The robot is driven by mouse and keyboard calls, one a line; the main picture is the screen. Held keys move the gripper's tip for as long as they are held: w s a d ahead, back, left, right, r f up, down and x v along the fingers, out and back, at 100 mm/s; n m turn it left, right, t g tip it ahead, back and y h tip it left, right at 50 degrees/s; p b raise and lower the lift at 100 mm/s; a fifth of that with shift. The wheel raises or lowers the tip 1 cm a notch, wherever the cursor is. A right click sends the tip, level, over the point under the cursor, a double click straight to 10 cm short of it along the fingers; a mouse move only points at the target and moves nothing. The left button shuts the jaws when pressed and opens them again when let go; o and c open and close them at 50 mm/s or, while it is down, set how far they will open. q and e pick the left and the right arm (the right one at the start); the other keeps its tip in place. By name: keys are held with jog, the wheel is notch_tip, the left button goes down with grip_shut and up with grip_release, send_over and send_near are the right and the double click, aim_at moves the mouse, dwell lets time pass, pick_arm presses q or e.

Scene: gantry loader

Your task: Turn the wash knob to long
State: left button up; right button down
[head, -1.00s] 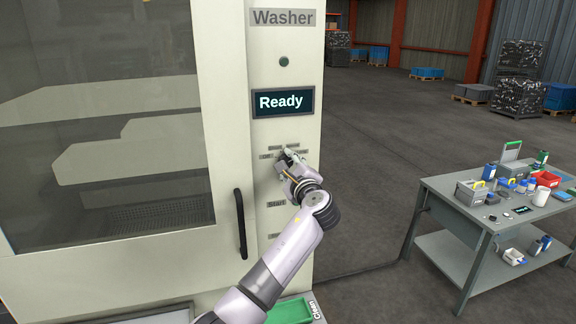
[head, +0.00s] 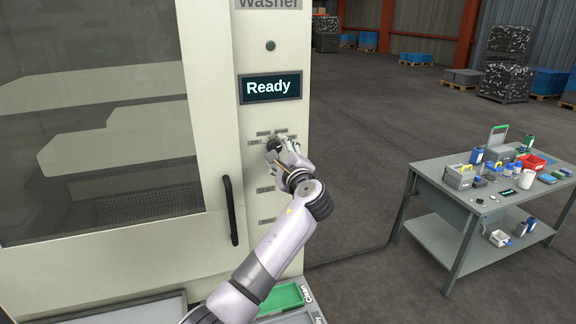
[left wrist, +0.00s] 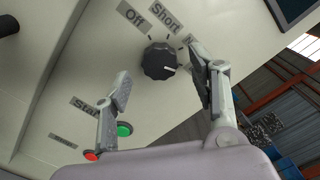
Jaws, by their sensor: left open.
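The black round wash knob (head: 273,144) sits on the washer panel under the "Ready" display. In the left wrist view the knob (left wrist: 158,61) has a white pointer mark facing right, toward a label mostly hidden behind a finger. The "Off" label (left wrist: 134,16) and "Short" label (left wrist: 164,14) are readable; a label starting with "N" is partly covered. My left gripper (head: 284,152) is open just in front and to the right of the knob. In the left wrist view its fingers (left wrist: 160,75) are apart, with nothing between them gripped. My right gripper is not seen.
The "Ready" display (head: 270,87) is above the knob. A green button (left wrist: 124,129) and a red button (left wrist: 91,155) are lower on the panel. The black door handle (head: 231,210) is left of my arm. A cluttered grey table (head: 440,178) stands at right, with open floor between.

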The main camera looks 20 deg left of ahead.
pick_arm(q)
jog(key=v, duration=1)
jog(key=shift+s+d, duration=0.1)
